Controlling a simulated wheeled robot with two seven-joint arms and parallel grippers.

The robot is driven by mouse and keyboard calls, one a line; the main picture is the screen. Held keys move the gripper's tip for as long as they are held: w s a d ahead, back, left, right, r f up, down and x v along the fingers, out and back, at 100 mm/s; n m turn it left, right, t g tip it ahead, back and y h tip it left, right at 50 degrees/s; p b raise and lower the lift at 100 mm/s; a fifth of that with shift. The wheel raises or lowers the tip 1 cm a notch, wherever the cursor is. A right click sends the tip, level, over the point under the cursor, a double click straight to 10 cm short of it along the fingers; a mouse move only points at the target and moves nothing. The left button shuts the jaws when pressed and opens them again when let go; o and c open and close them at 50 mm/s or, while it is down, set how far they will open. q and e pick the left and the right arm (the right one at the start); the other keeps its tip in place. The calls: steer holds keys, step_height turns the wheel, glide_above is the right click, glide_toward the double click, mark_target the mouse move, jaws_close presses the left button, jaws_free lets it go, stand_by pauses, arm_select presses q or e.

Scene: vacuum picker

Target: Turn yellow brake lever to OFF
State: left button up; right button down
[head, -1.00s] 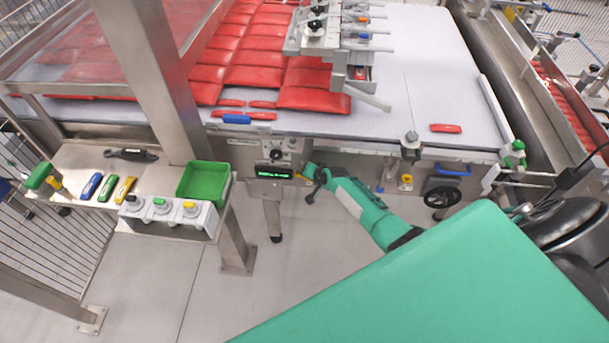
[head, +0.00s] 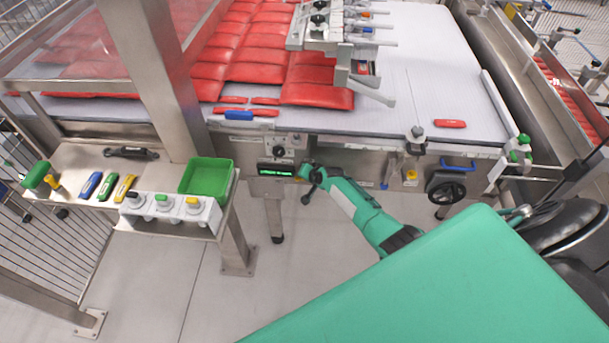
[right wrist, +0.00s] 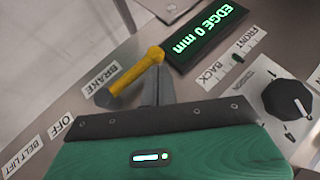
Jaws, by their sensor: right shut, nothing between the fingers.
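The yellow brake lever (right wrist: 134,72) is on the machine's front panel in the right wrist view. An OFF label (right wrist: 66,124) sits further down-left. My right gripper (right wrist: 154,82) is shut and empty, its fingers close beside the lever on its lower right side; I cannot tell whether they touch. In the head view, my right gripper (head: 308,173) is at the panel, and only a small bit of yellow shows there. My left gripper is not in view.
A green-lit display (right wrist: 212,38) reads EDGE 0 mm, near a black knob (right wrist: 287,99). In the head view a side shelf holds a green bin (head: 207,178) left of the arm. A black handwheel (head: 446,188) is to the right. The belt (head: 420,85) lies above the panel.

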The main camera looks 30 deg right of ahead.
stand_by(0.5)
steer(key=r+p, duration=0.2)
steer(key=r, duration=0.1)
steer(key=r+p, duration=0.1)
steer(key=shift+w+d+r, duration=0.1)
steer(key=shift+w+r, duration=0.15)
steer(key=shift+r, duration=0.1)
steer(key=s+a+r+p, duration=0.1)
steer(key=s+a+r, duration=0.2)
steer(key=r, duration=0.4)
steer(key=shift+s+r, duration=0.2)
steer(key=shift+s, duration=0.5)
